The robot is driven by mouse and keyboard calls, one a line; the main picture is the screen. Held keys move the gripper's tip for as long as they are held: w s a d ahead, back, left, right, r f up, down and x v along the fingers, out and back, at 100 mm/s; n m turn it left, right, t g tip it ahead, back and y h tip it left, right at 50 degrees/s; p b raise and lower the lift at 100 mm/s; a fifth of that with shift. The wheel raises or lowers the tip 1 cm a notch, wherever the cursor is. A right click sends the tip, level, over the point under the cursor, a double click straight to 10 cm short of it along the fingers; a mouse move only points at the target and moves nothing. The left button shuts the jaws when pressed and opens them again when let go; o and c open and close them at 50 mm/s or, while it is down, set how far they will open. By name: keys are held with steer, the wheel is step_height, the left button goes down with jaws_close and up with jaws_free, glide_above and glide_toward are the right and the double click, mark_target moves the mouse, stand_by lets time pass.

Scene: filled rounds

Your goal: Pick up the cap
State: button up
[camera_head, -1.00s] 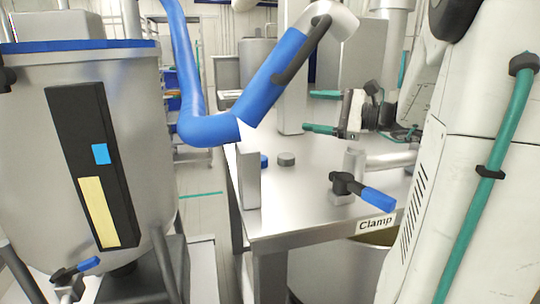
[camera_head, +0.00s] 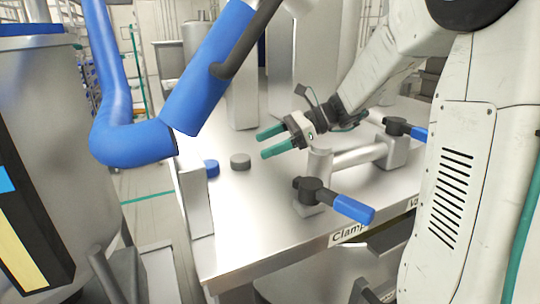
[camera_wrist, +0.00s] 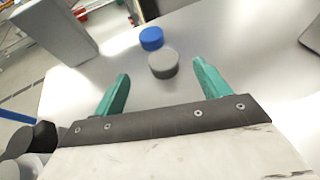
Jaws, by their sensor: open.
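Two round caps sit side by side on the metal table (camera_head: 245,225). The grey cap (camera_head: 240,161) is nearer my gripper, and the blue cap (camera_head: 211,168) is to its left. My gripper (camera_head: 268,143) has green fingers and is open and empty above the table, to the right of the grey cap. In the wrist view the grey cap (camera_wrist: 163,63) lies ahead of and between the open fingers (camera_wrist: 161,84), not touched by them. The blue cap (camera_wrist: 151,38) lies just beyond it.
A clamp with a blue handle (camera_head: 348,207) and a pipe fitting (camera_head: 350,157) stand on the table at front right. An upright metal plate (camera_head: 194,198) borders the table's left edge. A blue pipe (camera_head: 135,143) hangs at upper left. A steel tank (camera_head: 45,110) stands at left.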

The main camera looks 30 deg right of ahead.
mark_target(242, 157)
steer(key=x, duration=0.4)
steer(key=f+x, duration=0.1)
steer(key=x, duration=0.3)
steer(key=shift+d, duration=0.25)
steer(key=shift+c, duration=0.3)
steer(key=c, duration=1)
